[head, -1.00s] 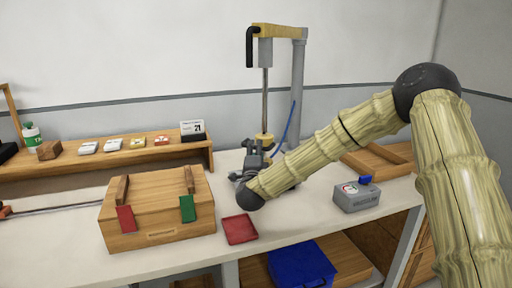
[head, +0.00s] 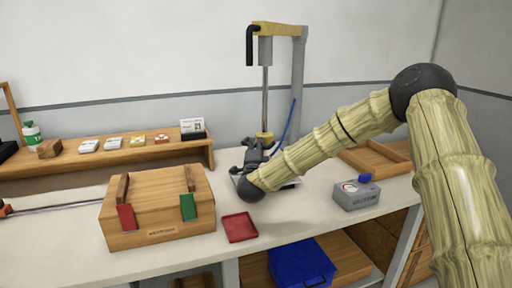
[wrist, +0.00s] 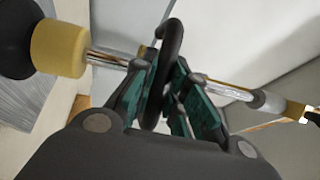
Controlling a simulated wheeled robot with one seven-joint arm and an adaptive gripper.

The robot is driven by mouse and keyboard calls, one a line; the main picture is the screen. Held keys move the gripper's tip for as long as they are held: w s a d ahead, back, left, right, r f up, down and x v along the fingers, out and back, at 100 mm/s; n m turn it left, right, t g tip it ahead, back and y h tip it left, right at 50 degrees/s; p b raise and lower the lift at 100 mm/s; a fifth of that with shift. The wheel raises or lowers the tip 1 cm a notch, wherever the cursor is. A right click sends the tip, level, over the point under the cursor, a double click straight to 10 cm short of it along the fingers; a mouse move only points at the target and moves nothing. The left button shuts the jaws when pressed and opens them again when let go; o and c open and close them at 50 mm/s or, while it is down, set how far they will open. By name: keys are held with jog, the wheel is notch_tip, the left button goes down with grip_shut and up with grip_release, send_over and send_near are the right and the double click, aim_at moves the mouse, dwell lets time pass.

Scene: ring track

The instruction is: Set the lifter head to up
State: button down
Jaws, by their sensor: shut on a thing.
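The lifter stands at the back of the bench, with a grey post (head: 297,85), a yellow top arm (head: 278,31) and a thin vertical rod (head: 265,90). My gripper (wrist: 165,95) is shut on a black loop handle (wrist: 172,42) beside the rod. The cup's underside and what lies below it are hidden in the head view.
A wooden box (head: 158,212) with red and green tabs and a red tray (head: 239,227) are on the bench at front. A grey vacuum unit (head: 356,195) with a blue knob and a wooden tray (head: 375,157) are at right. A blue hose (head: 291,122) hangs by the post.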

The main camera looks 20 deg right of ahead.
jog(key=shift+r, duration=0.1)
notch_tip(320, 180, up, 17)
jog(key=p, duration=0.2)
jog(key=shift+f, duration=0.2)
jog(key=c, duration=1.4)
grip_release()
jog(key=shift+s, duration=0.1)
jog(key=v, duration=1.1)
jog(key=shift+s+a+f, duration=0.1)
jog(key=shift+s, duration=0.3)
jog(key=shift+f, duration=0.1)
